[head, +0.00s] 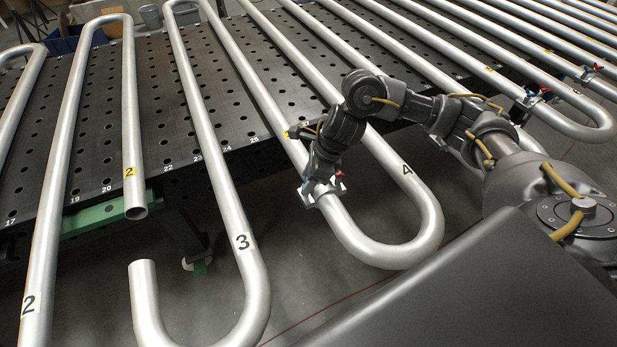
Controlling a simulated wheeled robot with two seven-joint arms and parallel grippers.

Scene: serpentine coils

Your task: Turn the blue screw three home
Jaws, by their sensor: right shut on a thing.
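My right gripper (323,178) is at the left leg of the steel tube coil marked 4 (425,222), just off the table's front edge. A silver clamp (311,193) sits around that leg below my fingers. A small red part shows at the clamp's right side. My right gripper is shut on a small part at the top of the clamp, which the fingers hide. No blue shows there, so I cannot tell the screw's colour or how far in it is. My left gripper is out of view.
Another clamp with red and blue parts (538,94) is on a tube at the right; one more (589,71) is beyond it. The perforated dark table (225,97) carries several tubes. An open tube end (143,268) stands at the lower left. My arm crosses above the right tubes.

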